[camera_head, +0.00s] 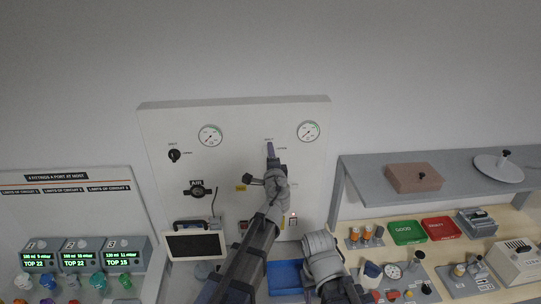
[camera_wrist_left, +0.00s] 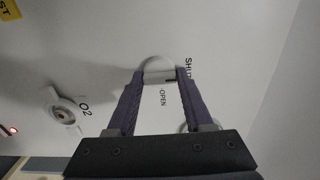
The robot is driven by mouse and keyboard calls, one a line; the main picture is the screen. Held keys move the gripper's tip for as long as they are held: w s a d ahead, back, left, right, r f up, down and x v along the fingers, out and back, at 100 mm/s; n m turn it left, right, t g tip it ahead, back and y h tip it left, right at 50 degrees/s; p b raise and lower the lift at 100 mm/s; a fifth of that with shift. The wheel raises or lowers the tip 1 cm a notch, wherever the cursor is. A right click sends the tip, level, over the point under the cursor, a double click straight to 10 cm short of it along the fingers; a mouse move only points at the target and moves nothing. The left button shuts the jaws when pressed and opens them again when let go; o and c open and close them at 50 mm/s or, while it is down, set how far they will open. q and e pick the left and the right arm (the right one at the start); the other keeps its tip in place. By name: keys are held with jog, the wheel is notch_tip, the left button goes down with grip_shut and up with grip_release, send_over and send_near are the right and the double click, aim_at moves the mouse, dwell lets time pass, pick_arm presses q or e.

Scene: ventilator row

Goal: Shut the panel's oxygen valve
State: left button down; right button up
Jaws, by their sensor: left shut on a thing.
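The white wall panel (camera_head: 225,120) carries a pale round valve knob, seen in the left wrist view (camera_wrist_left: 158,68), with the words SHUT and OPEN printed beside it. An outlet marked O2 (camera_wrist_left: 64,112) is on the same panel. My left gripper (camera_head: 270,148) reaches up to the panel's right half, below and left of the right gauge. It also shows in the left wrist view (camera_wrist_left: 160,78), its two purple fingers closed on the sides of the knob. A small dark mark shows at the knob's edge; I cannot tell which word it points to. My right gripper's fingers do not show.
A black knob (camera_head: 174,156) and an AIR outlet (camera_head: 197,190) are on the panel's left half. Two gauges (camera_head: 210,135) (camera_head: 308,131) sit near its top. A grey shelf (camera_head: 440,175) stands to the right above a cluttered bench. Ventilator units (camera_head: 82,256) stand at the left.

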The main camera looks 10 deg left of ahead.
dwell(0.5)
pick_arm(q)
jog(key=shift+c, duration=1.5)
grip_release()
jog(key=shift+s, duration=0.1)
jog(key=v, duration=0.7)
jog(key=shift+s+d, duration=0.15)
jog(key=shift+s, duration=0.2)
